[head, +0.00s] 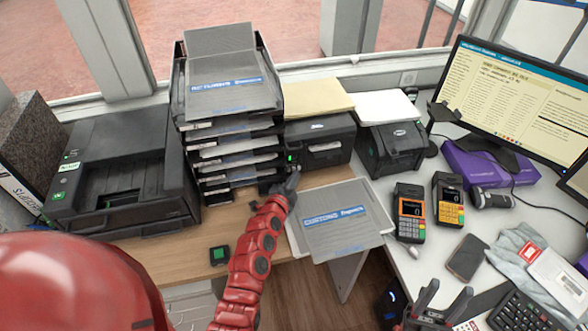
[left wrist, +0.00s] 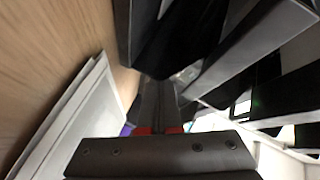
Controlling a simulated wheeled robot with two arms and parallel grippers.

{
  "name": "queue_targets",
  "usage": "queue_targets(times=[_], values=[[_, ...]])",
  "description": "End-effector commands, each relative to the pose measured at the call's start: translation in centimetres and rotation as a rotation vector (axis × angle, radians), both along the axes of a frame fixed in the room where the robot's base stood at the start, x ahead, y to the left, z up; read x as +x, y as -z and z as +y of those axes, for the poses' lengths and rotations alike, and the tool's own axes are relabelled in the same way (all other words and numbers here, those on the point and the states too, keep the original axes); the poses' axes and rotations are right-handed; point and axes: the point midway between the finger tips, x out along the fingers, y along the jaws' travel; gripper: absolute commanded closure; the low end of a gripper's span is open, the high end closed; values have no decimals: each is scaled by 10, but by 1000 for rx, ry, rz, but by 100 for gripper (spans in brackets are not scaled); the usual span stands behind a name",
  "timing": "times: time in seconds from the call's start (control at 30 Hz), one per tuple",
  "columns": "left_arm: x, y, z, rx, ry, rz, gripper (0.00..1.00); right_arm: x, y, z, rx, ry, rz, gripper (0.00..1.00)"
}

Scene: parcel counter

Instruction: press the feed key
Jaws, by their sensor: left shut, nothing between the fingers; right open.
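A black label printer (head: 318,146) stands at the back of the counter with a small green light (head: 291,158) on its left front. I cannot make out the feed key itself; the front near that light is partly hidden by my left gripper. My left gripper (head: 291,182) is shut and empty, close in front of the printer's lower left corner, beside the tray stack. The left wrist view shows its closed fingers (left wrist: 158,105) among dark slanted edges; I cannot tell if they touch anything. My right gripper (head: 441,304) is open and empty at the bottom right.
The stack of paper trays (head: 232,150) rises just left of my left gripper. A larger black printer (head: 125,170) stands further left. A grey parcel envelope (head: 342,220) lies in front. Two card terminals (head: 409,212) and a second black device (head: 390,148) are to the right.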

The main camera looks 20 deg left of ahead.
Motion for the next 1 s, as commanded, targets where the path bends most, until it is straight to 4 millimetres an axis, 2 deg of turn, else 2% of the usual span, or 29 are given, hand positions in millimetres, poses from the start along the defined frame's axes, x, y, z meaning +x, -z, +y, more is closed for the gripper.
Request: queue_targets(times=[0.47,1.0], values=[[-9,-1,-6,1,1,-1,100,0,-3,0,0,0,0,50],[-54,-1,-36,1,2,3,100,0,-22,0,0,0,0,50]])
